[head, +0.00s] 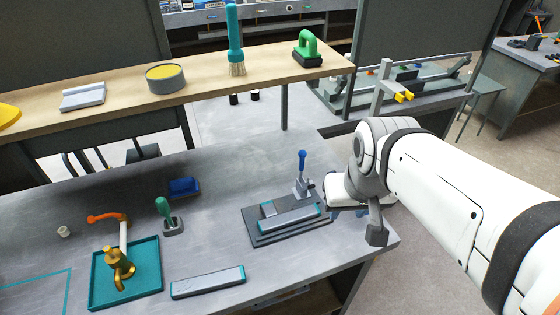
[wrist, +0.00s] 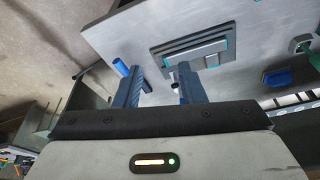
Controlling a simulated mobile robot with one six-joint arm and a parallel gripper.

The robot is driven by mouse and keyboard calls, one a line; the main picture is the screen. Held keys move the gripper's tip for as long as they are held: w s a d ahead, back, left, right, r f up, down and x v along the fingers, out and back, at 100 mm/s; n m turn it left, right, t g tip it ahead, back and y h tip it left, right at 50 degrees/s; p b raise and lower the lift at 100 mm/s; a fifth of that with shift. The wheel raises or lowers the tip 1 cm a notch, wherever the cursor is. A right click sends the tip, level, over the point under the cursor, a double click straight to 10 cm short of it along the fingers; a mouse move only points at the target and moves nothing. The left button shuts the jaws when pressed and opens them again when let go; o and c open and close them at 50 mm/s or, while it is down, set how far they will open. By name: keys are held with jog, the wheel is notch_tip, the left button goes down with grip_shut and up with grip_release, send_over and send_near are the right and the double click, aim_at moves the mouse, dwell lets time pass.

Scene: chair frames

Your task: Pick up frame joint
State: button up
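I cannot tell for sure which part is the frame joint. A grey bar with teal ends (head: 290,221) lies on a dark stepped fixture (head: 262,238) at the right of the grey bench; the fixture also shows in the wrist view (wrist: 165,57). A similar grey bar with teal ends (head: 208,282) lies flat near the bench's front edge. My gripper (wrist: 159,72) is open, its two blue fingers apart with no part held between them. It is beside the fixture's right end, mostly hidden by my arm in the head view.
A blue-handled clamp (head: 302,167) stands upright at the fixture's back. A teal tray (head: 98,290) with a brass piece, a green-handled tool (head: 164,212) and a blue block (head: 184,187) are further left. A wooden shelf (head: 200,82) runs behind. Bench surface between them is clear.

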jog(key=shift+o, duration=1.4)
jog(key=shift+w+a, duration=0.25)
jog(key=shift+o, duration=1.4)
jog(key=w+a+f+n+g+b, duration=0.1)
jog(key=w+a+f, duration=0.1)
jog(key=w, duration=0.3)
jog(key=w+a+f+n+g+b, duration=0.1)
jog(key=w+a+f, duration=0.2)
jog(key=w, duration=0.3)
jog(key=shift+w+a+f+b, duration=0.2)
jog(key=shift+a+f+b, duration=0.15)
jog(key=shift+a, duration=0.35)
jog(key=n+g+b, duration=0.1)
jog(key=b, duration=0.1)
send_near(268, 206)
jog(key=shift+s+d+f, duration=0.25)
jog(key=shift+s+f, duration=0.05)
jog(key=shift+w+a+f, duration=0.1)
jog(key=shift+a+f, duration=0.1)
jog(key=shift+f, duration=0.5)
jog(key=shift+w+f+p, duration=0.1)
jog(key=shift+f+p, duration=0.25)
jog(key=shift+f, duration=1.35)
jog(key=shift+w+f+p, duration=0.15)
jog(key=shift+f+p, duration=0.2)
jog(key=shift+f, duration=1.35)
